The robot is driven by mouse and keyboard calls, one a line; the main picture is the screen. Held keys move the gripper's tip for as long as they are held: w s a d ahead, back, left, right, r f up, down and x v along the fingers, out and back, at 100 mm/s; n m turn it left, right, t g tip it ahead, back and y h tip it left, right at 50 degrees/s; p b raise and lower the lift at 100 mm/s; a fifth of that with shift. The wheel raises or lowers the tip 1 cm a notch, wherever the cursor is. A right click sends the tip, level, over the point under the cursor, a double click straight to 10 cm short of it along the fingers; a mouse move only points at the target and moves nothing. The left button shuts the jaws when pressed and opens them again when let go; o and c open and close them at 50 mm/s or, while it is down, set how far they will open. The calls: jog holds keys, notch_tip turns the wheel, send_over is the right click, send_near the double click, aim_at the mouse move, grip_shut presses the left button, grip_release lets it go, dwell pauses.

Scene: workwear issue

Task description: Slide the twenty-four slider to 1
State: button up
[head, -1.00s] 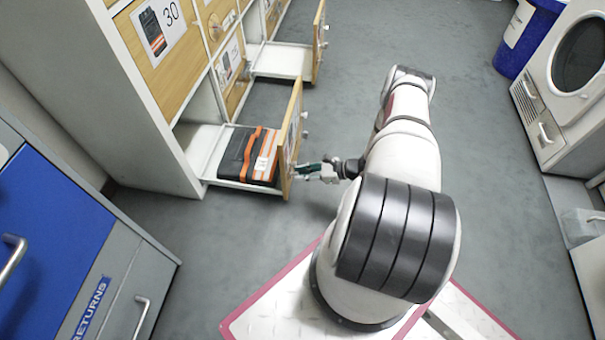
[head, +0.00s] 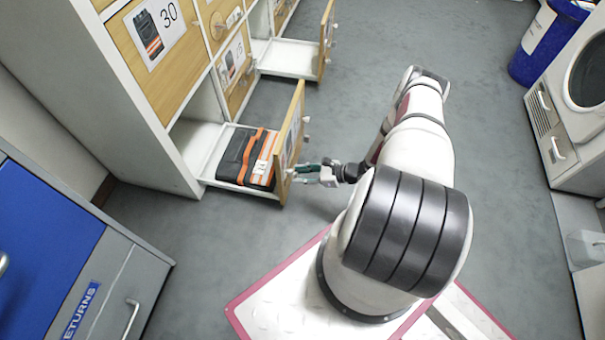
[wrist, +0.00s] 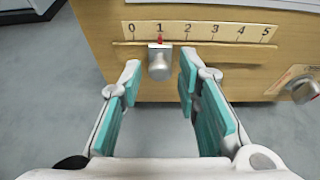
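In the wrist view, a slider with a silver knob (wrist: 159,65) runs in a slot below a scale (wrist: 200,30) marked 0 to 5 on a wooden drawer front. Its small red pointer stands at 1. My gripper (wrist: 160,78) is open, with one teal-lined finger on each side of the knob. Gaps show between the knob and both fingers. In the head view, my gripper (head: 303,172) is at the outer face of the pulled-out drawer's wooden front (head: 292,140). That face is seen almost edge-on, and no twenty-four label is readable.
The open drawer holds a black and orange folded item (head: 247,158) tagged 14. Another drawer (head: 327,40) stands open farther back. A round knob (wrist: 303,90) sits right of the slider. A blue and grey returns cabinet (head: 118,265) is at left. Grey floor (head: 240,235) is clear between.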

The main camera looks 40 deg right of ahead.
jog(key=shift+d+r, duration=0.1)
jog(key=v, duration=1.2)
dwell(0.4)
